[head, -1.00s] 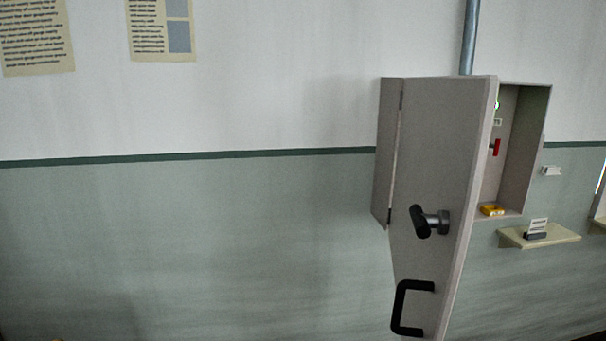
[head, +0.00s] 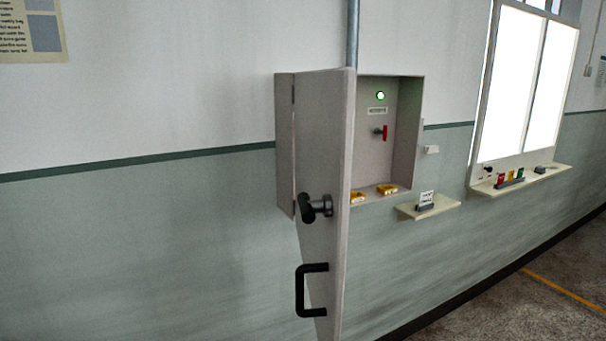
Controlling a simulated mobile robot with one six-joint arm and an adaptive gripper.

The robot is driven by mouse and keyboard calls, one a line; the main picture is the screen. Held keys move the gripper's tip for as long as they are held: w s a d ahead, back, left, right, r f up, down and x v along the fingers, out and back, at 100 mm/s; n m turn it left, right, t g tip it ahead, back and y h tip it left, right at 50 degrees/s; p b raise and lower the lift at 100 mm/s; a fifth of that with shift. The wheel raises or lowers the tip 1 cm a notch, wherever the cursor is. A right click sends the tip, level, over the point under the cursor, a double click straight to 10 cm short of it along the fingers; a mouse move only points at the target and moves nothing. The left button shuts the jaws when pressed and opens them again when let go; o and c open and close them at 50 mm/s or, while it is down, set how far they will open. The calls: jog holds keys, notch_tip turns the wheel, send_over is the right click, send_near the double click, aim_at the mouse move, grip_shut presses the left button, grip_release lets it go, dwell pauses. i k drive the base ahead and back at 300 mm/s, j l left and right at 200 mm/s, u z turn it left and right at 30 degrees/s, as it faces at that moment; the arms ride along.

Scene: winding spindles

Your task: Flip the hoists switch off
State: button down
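A grey wall cabinet (head: 407,132) stands with its door (head: 322,150) swung open toward me. Inside on its back panel is a red switch handle (head: 386,132) on a dark shaft, pointing roughly upright. Above it are a small label (head: 377,111), too small to read, and a lit green lamp (head: 380,96). The door carries a black knob handle (head: 315,208) and a black pull handle (head: 309,290). The door hides the left part of the cabinet's inside. My gripper is not in view.
Yellow objects (head: 387,189) lie on the cabinet's floor. A small shelf (head: 448,205) with a card is right of the cabinet. Farther right, a sill (head: 545,176) under a bright window holds several small coloured items. Open floor (head: 500,310) lies at lower right.

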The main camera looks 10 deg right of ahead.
aim_at(385, 133)
jog(key=i+l, duration=0.1)
jog(key=l, duration=0.75)
jog(key=i+l, duration=0.15)
jog(key=l, duration=0.25)
